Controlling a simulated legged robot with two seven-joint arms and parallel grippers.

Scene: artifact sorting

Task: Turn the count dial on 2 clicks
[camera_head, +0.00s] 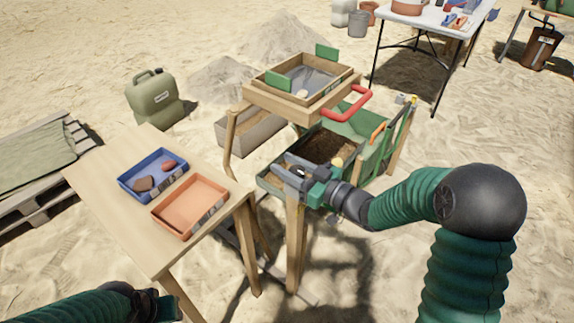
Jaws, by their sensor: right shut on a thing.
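My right gripper (292,170) is at the top of a wooden post (293,235), in front of the soil-filled green bin (272,186). Its jaws are shut on a small part there, which I take to be the count dial; the jaws cover it, and its marks and setting cannot be read. A small yellow knob (337,162) shows just behind the gripper. My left gripper (158,306) is at the bottom left, below the wooden table, dark and partly in view; its jaws cannot be made out.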

